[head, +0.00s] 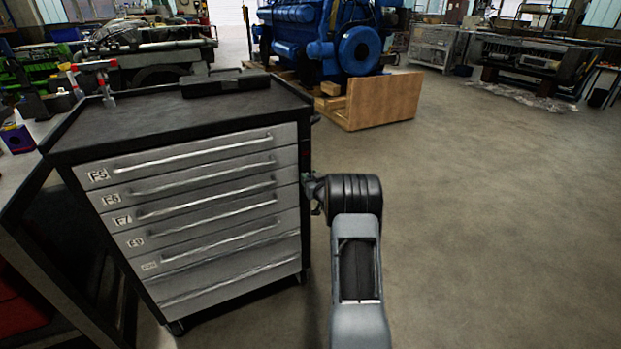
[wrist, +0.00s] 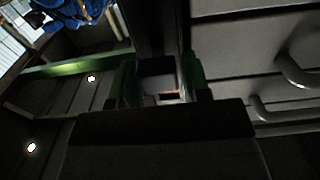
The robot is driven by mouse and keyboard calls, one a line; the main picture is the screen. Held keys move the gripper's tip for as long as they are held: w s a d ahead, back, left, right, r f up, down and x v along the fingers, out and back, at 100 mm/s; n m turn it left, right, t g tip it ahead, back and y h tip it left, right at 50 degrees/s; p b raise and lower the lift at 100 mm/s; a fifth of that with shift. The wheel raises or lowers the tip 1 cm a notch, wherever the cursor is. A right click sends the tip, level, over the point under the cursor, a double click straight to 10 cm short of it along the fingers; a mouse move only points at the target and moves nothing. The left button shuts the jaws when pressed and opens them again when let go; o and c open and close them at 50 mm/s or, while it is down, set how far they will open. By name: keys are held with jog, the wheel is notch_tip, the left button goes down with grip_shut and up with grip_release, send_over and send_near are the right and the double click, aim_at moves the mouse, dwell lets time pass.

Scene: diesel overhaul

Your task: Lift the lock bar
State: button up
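The lock bar looks like the dark upright strip at the cabinet's right front corner (head: 305,160), beside the drawer fronts. In the wrist view a dark upright strip (wrist: 163,25) with a dark block on it (wrist: 156,71) stands between my fingers; a small red mark shows just below the block. My gripper (wrist: 160,85) has its two green fingers apart, one on each side of this block. I see no clear contact. In the head view my wrist hides most of the gripper, which is at the cabinet's right front edge, about mid-height.
The grey drawer cabinet (head: 215,205) has several long handles; two handles (wrist: 293,72) show at right in the wrist view. A dark case (head: 225,83) lies on its top. A blue engine (head: 325,38) and a wooden crate (head: 380,102) stand behind. The floor at right is clear.

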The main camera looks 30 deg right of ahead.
grip_shut()
jog(key=shift+r+p, duration=0.4)
jog(key=shift+r, duration=1)
jog(key=shift+o, duration=1.7)
grip_release()
jog(key=s+a+p, duration=0.1)
jog(key=s+a, duration=0.1)
jog(key=s, duration=1.1)
jog(key=shift+s, duration=0.4)
jog(key=shift+d+f, duration=0.1)
jog(key=shift+f, duration=0.05)
